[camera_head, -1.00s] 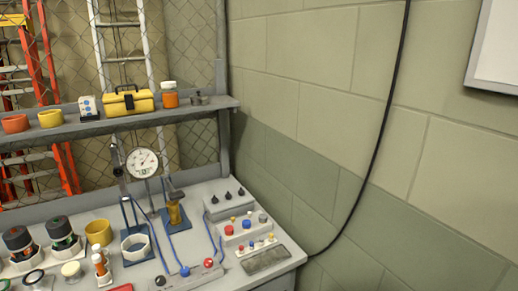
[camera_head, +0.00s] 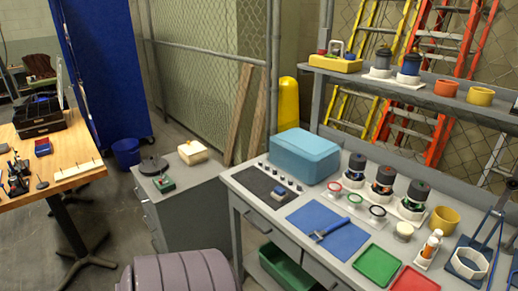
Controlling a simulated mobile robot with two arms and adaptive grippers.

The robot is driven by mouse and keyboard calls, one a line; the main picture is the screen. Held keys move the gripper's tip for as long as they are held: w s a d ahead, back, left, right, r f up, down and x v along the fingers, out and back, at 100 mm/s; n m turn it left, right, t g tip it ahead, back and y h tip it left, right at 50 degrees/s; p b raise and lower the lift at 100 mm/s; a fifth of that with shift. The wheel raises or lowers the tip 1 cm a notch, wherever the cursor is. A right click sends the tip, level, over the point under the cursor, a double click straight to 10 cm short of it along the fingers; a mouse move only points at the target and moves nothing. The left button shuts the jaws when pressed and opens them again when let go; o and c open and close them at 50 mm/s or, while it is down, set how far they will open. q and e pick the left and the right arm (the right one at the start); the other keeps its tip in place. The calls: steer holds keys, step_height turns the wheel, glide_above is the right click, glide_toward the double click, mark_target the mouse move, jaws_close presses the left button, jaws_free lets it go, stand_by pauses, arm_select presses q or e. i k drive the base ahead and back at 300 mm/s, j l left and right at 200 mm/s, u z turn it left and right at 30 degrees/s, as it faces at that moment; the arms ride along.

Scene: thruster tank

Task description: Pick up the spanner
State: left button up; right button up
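A small tool with a blue handle (camera_head: 335,228) lies on a blue mat (camera_head: 300,217) on the grey workbench, right of centre. It is too small to tell whether it is the spanner or a brush. I cannot make out any other spanner for certain. Neither of my grippers shows in this view.
On the workbench are a light blue case (camera_head: 304,155), a dark mat (camera_head: 263,190), a green tray (camera_head: 377,265), a red tray (camera_head: 412,281) and several dark round parts in white holders. A grey cabinet (camera_head: 180,205) stands left of it; a wooden table (camera_head: 75,160) is far left.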

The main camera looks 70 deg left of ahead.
mark_target(328, 230)
steer(key=u, duration=1.45)
steer(key=z, duration=1.7)
steer(key=u, duration=1.7)
steer(key=i+j+z, duration=0.1)
steer(key=j, duration=0.3)
steer(key=i+j, duration=0.2)
steer(key=j, duration=0.25)
steer(key=i+j+z, duration=0.15)
steer(key=j, duration=0.25)
steer(key=i+j, duration=0.1)
steer(key=j, duration=0.35)
steer(key=i+j+z, duration=0.15)
steer(key=j, duration=0.3)
